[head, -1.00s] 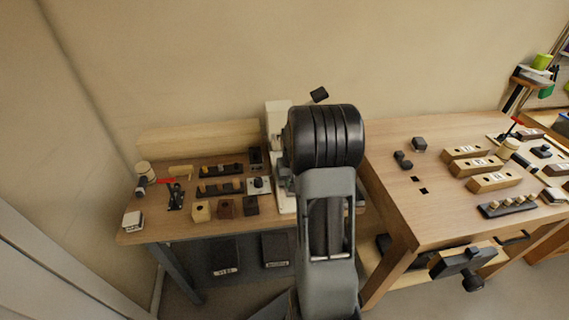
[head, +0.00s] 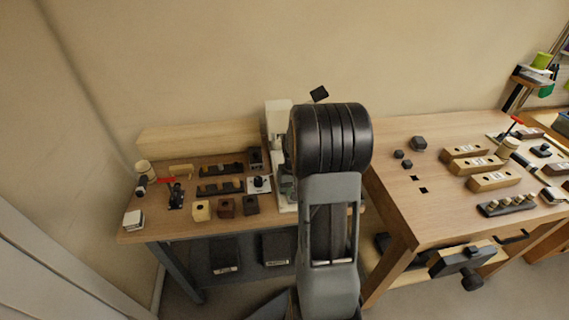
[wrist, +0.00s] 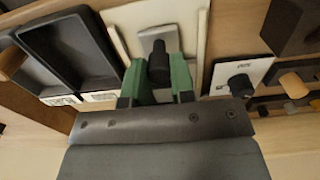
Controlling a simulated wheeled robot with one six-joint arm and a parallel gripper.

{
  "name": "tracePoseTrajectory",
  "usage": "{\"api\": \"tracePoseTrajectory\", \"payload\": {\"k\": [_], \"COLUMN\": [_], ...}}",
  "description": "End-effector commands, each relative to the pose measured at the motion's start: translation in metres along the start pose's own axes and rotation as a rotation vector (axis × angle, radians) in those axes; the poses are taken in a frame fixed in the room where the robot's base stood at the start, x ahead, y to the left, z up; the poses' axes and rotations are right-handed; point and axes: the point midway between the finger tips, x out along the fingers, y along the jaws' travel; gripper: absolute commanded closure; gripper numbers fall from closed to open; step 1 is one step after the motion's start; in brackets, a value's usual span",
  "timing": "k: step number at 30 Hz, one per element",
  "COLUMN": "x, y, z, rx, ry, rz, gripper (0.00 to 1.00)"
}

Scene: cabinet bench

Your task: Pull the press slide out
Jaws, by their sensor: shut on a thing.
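In the wrist view my gripper (wrist: 158,80) has its two green fingers on either side of a black knob (wrist: 158,62). It is shut on this knob, which stands at the end of the grey metal press slide (wrist: 157,38). The slide lies between the pale rails of the press base (wrist: 122,20). In the head view the white press (head: 278,118) stands at the right end of the left bench. My arm covers much of it there and hides the gripper, knob and slide.
In the wrist view a dark tray (wrist: 68,48) lies left of the press, and a white plate (wrist: 222,78) with a black knob lies right. Several small blocks stand on the left bench (head: 160,228). A second bench (head: 390,195) stands to the right.

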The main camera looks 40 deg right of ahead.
Motion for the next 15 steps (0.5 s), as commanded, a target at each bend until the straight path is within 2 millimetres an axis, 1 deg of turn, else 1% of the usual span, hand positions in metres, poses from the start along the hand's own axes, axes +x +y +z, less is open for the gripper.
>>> {"api": "tracePoseTrajectory", "payload": {"k": [9, 15], "x": [-0.0006, -0.0006], "y": [-0.0005, -0.0004], "z": [0.0004, 0.0069], "rx": [0.000, 0.000], "ry": [0.001, -0.001], "rz": [-0.001, -0.001], "gripper": [0.90, 0.90]}}
